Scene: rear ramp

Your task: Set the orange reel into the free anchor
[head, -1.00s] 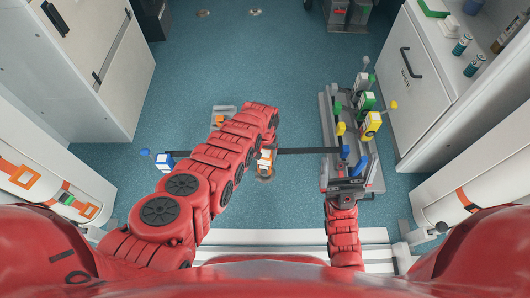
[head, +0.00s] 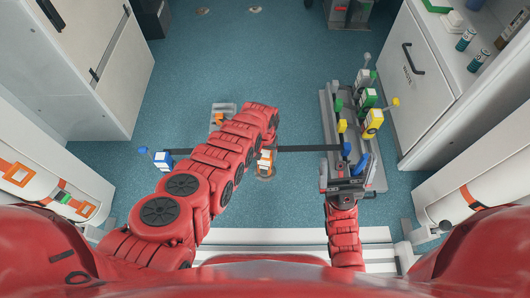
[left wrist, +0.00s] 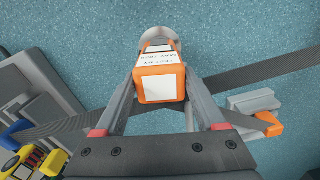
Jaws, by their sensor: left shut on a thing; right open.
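The orange reel (head: 265,160) has a white label and is upright near a round metal floor anchor (head: 264,174). In the left wrist view the orange reel (left wrist: 160,82) is between both fingers of my left gripper (left wrist: 161,92), which is shut on it. The round anchor (left wrist: 158,35) shows just beyond the reel, partly covered by it; I cannot tell whether they touch. In the head view my left arm hides most of the left gripper. My right gripper (head: 345,183) is open at the near end of the grey rack (head: 327,120).
A grey bracket (head: 223,108) with an orange piece lies beyond my left arm. The rack holds green, yellow and white reels.

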